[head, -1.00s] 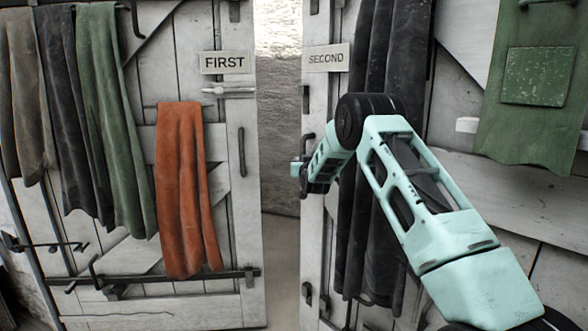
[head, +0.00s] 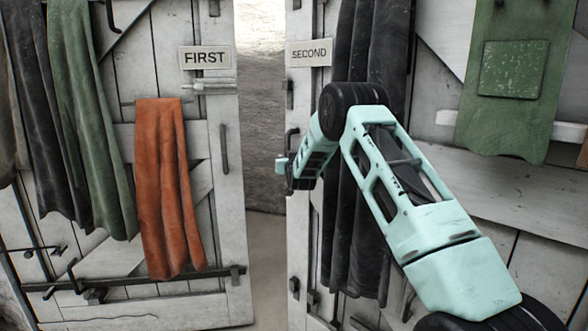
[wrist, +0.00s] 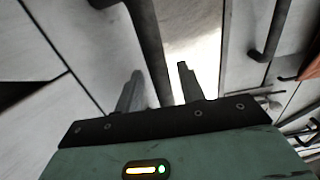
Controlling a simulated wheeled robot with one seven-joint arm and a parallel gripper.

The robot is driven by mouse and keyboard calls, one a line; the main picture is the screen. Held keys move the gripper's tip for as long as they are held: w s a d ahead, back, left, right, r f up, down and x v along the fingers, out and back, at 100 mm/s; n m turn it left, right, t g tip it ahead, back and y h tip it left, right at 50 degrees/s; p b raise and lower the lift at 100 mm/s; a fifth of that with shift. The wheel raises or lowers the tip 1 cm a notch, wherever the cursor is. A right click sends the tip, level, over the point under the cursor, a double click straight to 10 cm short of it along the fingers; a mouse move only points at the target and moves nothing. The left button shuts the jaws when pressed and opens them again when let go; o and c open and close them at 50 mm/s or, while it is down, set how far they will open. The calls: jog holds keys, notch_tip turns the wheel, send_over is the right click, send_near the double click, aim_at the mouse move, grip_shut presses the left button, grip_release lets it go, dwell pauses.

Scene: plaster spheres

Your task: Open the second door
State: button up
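The second door (head: 446,60) is white planks, with a "SECOND" sign (head: 308,52) near its left edge. A dark handle (head: 291,138) shows by that edge in the head view, partly hidden by my gripper (head: 283,168). In the wrist view, a dark bar (wrist: 148,40), apparently this handle, runs between the two fingers of my gripper (wrist: 160,68). The fingers stand apart, with a visible gap between the bar and the right finger. I cannot tell whether the left finger touches the bar.
The first door (head: 217,150), with its "FIRST" sign (head: 206,57), stands at left, hung with an orange cloth (head: 166,190). A gap between the doors shows a pale wall (head: 262,120). Dark cloths (head: 365,60) and a green cloth (head: 515,110) hang on the second door.

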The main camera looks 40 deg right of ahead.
jog(key=b+v, duration=0.2)
jog(key=v, duration=1.4)
